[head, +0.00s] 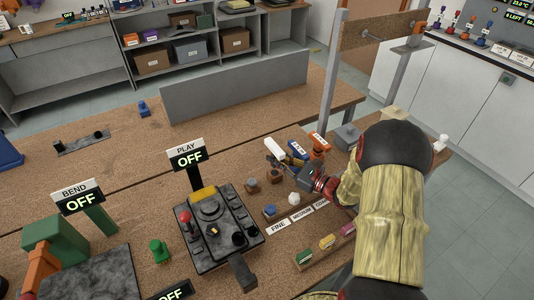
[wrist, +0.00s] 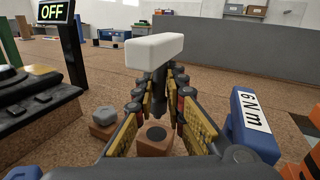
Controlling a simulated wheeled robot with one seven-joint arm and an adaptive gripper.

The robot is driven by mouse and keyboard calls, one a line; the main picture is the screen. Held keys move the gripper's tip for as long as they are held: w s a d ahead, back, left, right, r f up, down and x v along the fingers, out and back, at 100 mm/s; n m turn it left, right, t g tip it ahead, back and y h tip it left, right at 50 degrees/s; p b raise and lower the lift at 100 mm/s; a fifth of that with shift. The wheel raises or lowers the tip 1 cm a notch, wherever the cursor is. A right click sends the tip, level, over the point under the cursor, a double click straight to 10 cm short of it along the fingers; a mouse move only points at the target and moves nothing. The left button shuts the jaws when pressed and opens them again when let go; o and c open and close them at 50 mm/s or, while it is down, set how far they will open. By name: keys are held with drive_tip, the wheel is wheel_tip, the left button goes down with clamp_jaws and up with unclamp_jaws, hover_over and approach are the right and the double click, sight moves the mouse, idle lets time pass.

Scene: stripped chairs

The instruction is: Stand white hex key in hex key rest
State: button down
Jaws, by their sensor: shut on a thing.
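The white hex key (wrist: 155,50) has a thick white bar handle and a dark shaft. In the wrist view, my gripper (wrist: 160,98) is shut on the shaft, with the handle above and beyond the fingertips. The key looks roughly upright. In the head view, the white handle (head: 275,147) shows just past my gripper (head: 292,171). A small wooden block with a dark round top (wrist: 154,139) sits below the fingers; it may be the hex key rest, but I cannot tell for sure. The shaft's lower end is hidden by the fingers.
A block with a grey hexagonal top (wrist: 102,122) stands left of the fingers. A blue 6 N m tool (wrist: 252,125) stands close on the right, near an orange one (head: 319,144). A black control box (head: 213,232) is at left. A grey panel (head: 236,87) stands behind.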

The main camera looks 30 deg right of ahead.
drive_tip(key=shift+s+d+r, duration=0.1)
idle(0.3)
drive_tip(key=shift+f+b, duration=0.45)
drive_tip(key=shift+f, duration=0.5)
drive_tip(key=shift+f, duration=0.25)
idle(0.8)
drive_tip(key=shift+f+b, duration=0.45)
drive_tip(key=shift+f, duration=0.25)
drive_tip(key=shift+s+f, duration=0.1)
drive_tip(key=shift+f, duration=0.2)
drive_tip(key=shift+r, duration=0.15)
drive_tip(key=shift+r+p, duration=0.6)
drive_tip(key=shift+r, duration=0.25)
idle(0.6)
drive_tip(key=shift+f, duration=0.2)
